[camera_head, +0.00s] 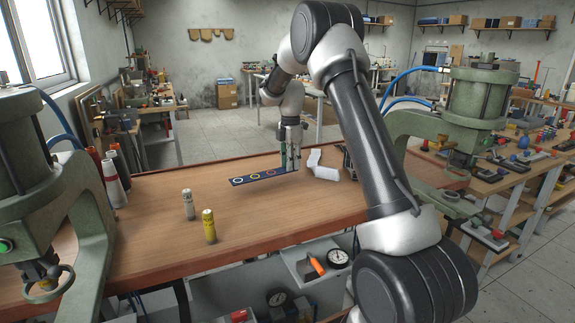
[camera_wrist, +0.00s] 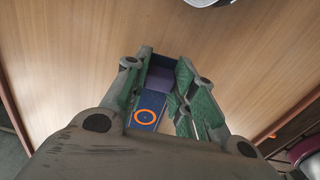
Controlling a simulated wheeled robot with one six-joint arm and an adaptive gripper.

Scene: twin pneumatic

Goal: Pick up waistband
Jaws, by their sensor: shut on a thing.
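A flat dark blue strip with coloured rings, seemingly the waistband (camera_head: 247,180), shows at the middle of the wooden workbench in the head view. Its right end is at my gripper (camera_head: 290,166). In the wrist view, the waistband (camera_wrist: 153,128) shows between the green-padded fingers, with an orange ring and a purple patch (camera_wrist: 158,79) near the fingertips. My gripper (camera_wrist: 165,60) is shut on it. The fingers hide part of it. I cannot tell whether the strip touches the bench or is just above it.
A white folded piece (camera_head: 321,167) lies right of my gripper. A pale spool (camera_head: 188,205) and a yellow spool (camera_head: 209,226) stand at the bench's front left. Green presses flank the bench at left (camera_head: 93,190) and right (camera_head: 473,100). Bare wood (camera_head: 285,215) lies in front of the strip.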

